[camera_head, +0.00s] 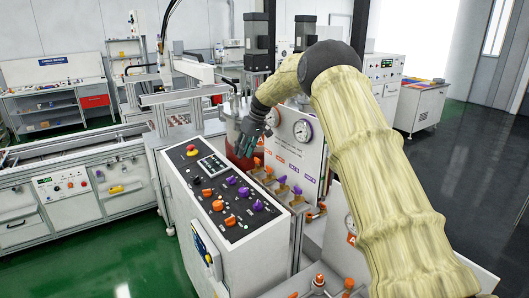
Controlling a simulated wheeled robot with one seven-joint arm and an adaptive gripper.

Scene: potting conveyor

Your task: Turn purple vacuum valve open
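A row of small valves sits low on the white panel beside the control console. Two of them have purple handles: one purple valve (282,180) and another purple valve (297,190) to its right. Which one is the vacuum valve, and whether either is open, is too small to tell. My gripper (251,139) is dark and hangs above and left of these purple valves, apart from them, near a reddish vessel. Whether its fingers are open or shut is not clear.
The grey console (220,235) with purple and orange knobs and a red button stands left of the valves. Orange valves (258,162) sit close beside the purple ones. A round gauge (303,130) is on the panel above. Green floor (120,260) is clear at front left.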

